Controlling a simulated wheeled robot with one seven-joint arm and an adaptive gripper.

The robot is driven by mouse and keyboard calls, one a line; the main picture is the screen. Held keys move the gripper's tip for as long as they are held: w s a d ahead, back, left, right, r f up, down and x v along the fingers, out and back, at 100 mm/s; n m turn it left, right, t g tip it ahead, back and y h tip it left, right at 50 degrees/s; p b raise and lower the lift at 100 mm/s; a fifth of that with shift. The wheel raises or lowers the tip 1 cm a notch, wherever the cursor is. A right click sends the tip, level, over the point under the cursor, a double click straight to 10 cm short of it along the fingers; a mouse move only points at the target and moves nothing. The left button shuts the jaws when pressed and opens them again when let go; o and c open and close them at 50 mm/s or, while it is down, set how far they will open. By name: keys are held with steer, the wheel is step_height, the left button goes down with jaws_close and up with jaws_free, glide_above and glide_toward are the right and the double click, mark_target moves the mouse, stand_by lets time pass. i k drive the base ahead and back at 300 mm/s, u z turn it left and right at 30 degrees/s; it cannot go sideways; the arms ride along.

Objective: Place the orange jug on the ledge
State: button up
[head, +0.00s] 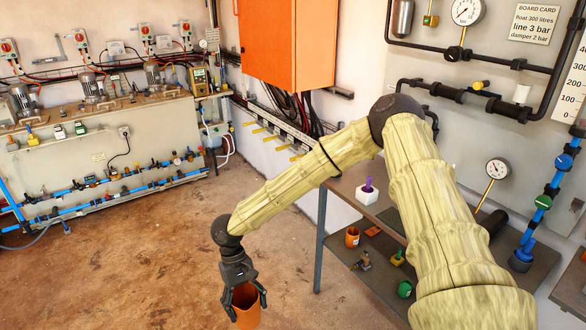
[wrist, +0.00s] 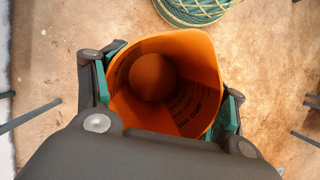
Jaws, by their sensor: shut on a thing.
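The orange jug (head: 246,310) hangs from my gripper (head: 243,298) at the bottom of the head view, in front of the bare floor; its lower part is cut off by the frame edge. In the wrist view the jug (wrist: 206,65) is open toward the camera, with dark lettering on its inner wall and a round bottom. My gripper's teal-padded fingers (wrist: 165,100) press on both its sides.
A steel table (head: 347,187) stands right of my gripper, with a white block (head: 368,192) on top and small objects below, including an orange cup (head: 352,237). A piped bench (head: 100,145) is at left. A teal, yellow-netted thing (wrist: 195,8) lies beyond the jug. Middle floor is clear.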

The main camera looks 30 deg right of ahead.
mark_target(364, 181)
steer(key=u, duration=0.1)
steer(key=i, duration=1.25)
steer(key=z, duration=0.9)
steer(key=i, duration=0.55)
steer(key=z, duration=0.5)
